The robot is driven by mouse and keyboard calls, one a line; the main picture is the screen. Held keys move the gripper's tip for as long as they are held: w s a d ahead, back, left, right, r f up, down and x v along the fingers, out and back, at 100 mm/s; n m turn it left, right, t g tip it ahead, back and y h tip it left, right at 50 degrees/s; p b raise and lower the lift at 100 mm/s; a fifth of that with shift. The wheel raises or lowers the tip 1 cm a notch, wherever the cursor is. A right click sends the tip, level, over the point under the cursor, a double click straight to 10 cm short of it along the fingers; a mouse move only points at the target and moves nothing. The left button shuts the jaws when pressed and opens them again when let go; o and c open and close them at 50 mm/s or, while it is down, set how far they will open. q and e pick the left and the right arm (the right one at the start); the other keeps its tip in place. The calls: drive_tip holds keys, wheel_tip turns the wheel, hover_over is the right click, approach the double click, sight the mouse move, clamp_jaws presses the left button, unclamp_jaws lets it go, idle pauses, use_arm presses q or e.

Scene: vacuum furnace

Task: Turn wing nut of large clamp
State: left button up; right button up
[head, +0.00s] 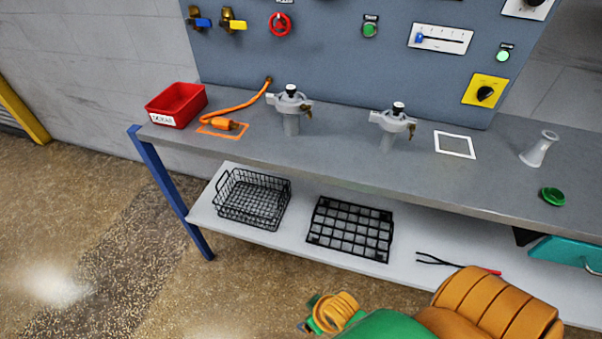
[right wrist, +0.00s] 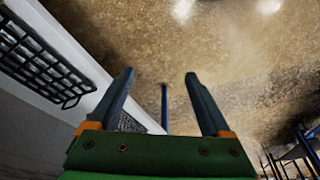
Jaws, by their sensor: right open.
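Two grey metal flange fittings with clamps stand upright on the bench, each with a black-topped piece above and a brass wing nut at its right side. The left clamp (head: 291,102) has its wing nut (head: 308,113) facing right. The right clamp (head: 392,122) has its wing nut (head: 412,131) facing right. They look close in size; I cannot tell which is the large one. My right gripper (right wrist: 158,77) is open and empty in the right wrist view, away from both clamps, below bench level. My left gripper is not in view.
The grey bench (head: 340,137) also holds a red bin (head: 176,104), an orange hose (head: 240,108), a grey flared fitting (head: 538,149) and a green cap (head: 552,196). A wire basket (head: 252,198) and a black grid rack (head: 350,229) sit on the lower shelf (head: 290,236). The control panel (head: 340,60) stands behind.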

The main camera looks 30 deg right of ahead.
sight(305, 113)
drive_tip(key=w+a+r+t+y, duration=0.25)
drive_tip(key=w+r+t, duration=0.35)
drive_tip(key=r, duration=0.5)
drive_tip(key=w+a+r+t+y, duration=0.2)
drive_tip(key=w+a+r+t, duration=0.15)
drive_tip(key=w+r, duration=0.65)
drive_tip(key=w+a+r+t+y, duration=0.2)
drive_tip(key=w+r+t, duration=0.35)
drive_tip(key=r, duration=0.65)
drive_tip(key=w+d+r+m+t+h, duration=0.4)
drive_tip(key=d+r+m+t+h, duration=0.1)
drive_tip(key=d+r+m+h, duration=0.5)
drive_tip(key=d+f+m+g+h, duration=0.2)
drive_tip(key=d+m+g+h, duration=0.1)
drive_tip(key=m+g, duration=0.1)
drive_tip(key=d+f+m+g+h, duration=0.3)
drive_tip(key=m+g+h, duration=0.1)
drive_tip(key=w+d+f+m+g+h, duration=0.1)
drive_tip(key=d+f+m+g+h, duration=0.1)
drive_tip(key=d+m+g+h, duration=0.1)
drive_tip(key=shift+d+f+m+g+h, duration=0.3)
drive_tip(key=shift+d+m+g+h, duration=0.1)
drive_tip(key=shift+d+m+h, duration=0.15)
drive_tip(key=x, duration=0.6)
drive_tip(key=shift+w+d+f+b, duration=0.15)
drive_tip(key=shift+w+d+b, duration=0.05)
drive_tip(key=shift+d+b, duration=0.15)
drive_tip(key=shift+s+a, duration=0.1)
drive_tip(key=shift+c, duration=0.2)
